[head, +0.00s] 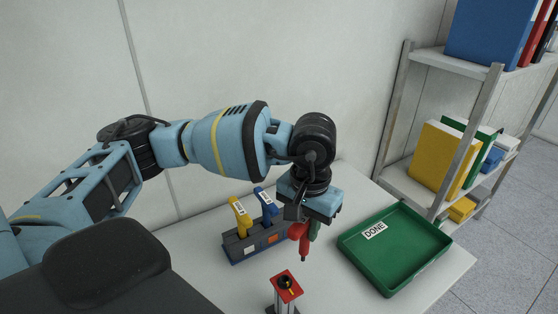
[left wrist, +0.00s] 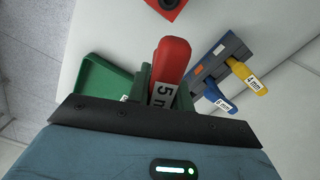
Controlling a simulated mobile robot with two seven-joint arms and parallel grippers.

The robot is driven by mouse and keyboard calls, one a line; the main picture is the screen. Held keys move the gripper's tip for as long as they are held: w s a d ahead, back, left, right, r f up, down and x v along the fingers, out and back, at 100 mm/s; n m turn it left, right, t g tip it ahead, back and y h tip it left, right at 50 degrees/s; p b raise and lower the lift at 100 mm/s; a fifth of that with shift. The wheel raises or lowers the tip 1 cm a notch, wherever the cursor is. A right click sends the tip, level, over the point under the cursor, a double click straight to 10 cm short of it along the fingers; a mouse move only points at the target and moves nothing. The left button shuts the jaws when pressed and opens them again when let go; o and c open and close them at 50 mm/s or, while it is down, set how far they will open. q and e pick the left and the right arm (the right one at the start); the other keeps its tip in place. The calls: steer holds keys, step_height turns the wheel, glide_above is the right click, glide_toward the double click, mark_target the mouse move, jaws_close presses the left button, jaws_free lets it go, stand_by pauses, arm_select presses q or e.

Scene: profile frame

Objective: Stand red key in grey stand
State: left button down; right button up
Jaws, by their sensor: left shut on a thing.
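My left gripper (head: 306,222) is shut on the red key (head: 302,238) and holds it in the air, its dark tip pointing down. In the left wrist view the red key (left wrist: 172,62) carries a "5 m…" label, partly hidden by the gripper (left wrist: 165,92). The grey stand (head: 234,253) is on the table, just left of the key in the head view. It holds a yellow key (head: 240,217) and a blue key (head: 266,201) upright. The stand (left wrist: 232,48) also shows in the left wrist view. My right gripper is not in view.
A red block with a round hole (head: 287,286) stands at the front of the table, close below the held key in the picture. A green tray marked DONE (head: 385,285) is at right, empty. A shelf (head: 408,180) with binders stands behind it.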

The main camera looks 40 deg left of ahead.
arm_select(q)
steer(key=shift+a, duration=0.15)
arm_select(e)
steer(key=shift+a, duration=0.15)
arm_select(q)
steer(key=shift+a, duration=0.1)
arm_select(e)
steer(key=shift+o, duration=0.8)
arm_select(q)
steer(key=shift+w+a, duration=0.1)
steer(key=shift+w, duration=0.2)
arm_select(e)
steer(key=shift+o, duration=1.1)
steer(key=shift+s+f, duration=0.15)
arm_select(q)
steer(key=w+a+n+b, duration=0.3)
steer(key=w+a+n, duration=0.7)
steer(key=w+a, duration=0.3)
steer(key=shift+w+n, duration=0.3)
steer(key=shift+w, duration=0.45)
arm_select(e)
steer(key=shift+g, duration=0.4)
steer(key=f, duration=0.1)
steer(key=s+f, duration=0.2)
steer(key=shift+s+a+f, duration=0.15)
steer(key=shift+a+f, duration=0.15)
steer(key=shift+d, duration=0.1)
